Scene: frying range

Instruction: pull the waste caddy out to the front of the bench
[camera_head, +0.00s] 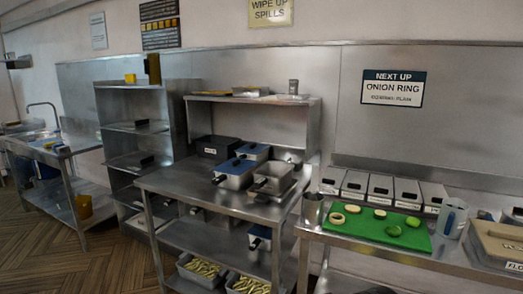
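I cannot pick out the waste caddy for certain in the head view. A dark shape (376,290) is cut off by the bottom edge, below the right-hand bench (400,252), and I cannot tell what it is. On that bench lies a green board (375,230) with onion rings and several green pieces on it. A tan lidded box (500,243) with a label partly reading "FLO" stands at the bench's right end, cut off by the frame. My gripper is not in view.
Several labelled bins (381,190) line the back of the right-hand bench, and a clear jug (452,218) stands by the board. A steel table (200,190) with fryer baskets is in the middle, trays of fries (203,268) below. Open wooden floor (60,258) lies at left.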

